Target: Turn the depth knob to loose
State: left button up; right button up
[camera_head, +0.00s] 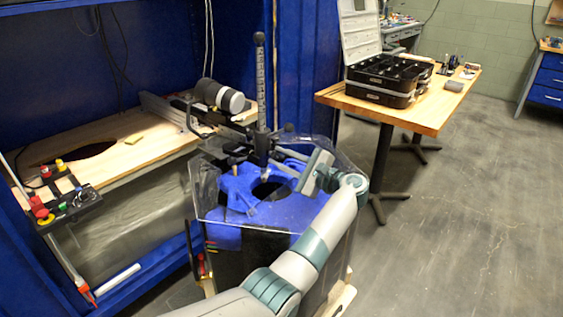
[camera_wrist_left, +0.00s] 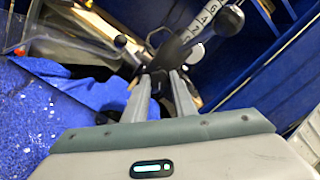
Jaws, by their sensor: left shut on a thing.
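The numbered depth rod (camera_head: 260,85) stands upright above the tank, with a black ball on its top end. A dark clamp (camera_head: 262,143) surrounds its lower part, where the depth knob is. My left gripper (camera_head: 274,157) reaches in from the right, its fingers shut at the clamp on what looks like the depth knob. In the left wrist view, the fingertips (camera_wrist_left: 160,76) close on a small dark part just below the rod (camera_wrist_left: 202,20). The fingers mostly hide the knob, and its turn angle cannot be told. My right gripper is not in view.
A clear-walled tank (camera_head: 222,210) with a blue top (camera_head: 240,186) lies beneath the gripper. A black-and-grey motor (camera_head: 222,95) sits left of the rod. A wooden table (camera_head: 425,117) with a black toolbox (camera_head: 380,85) stands behind right. The floor at right is clear.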

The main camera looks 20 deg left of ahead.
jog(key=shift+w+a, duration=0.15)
pick_arm(q)
jog(key=o, duration=1)
jog(key=shift+o, duration=0.2)
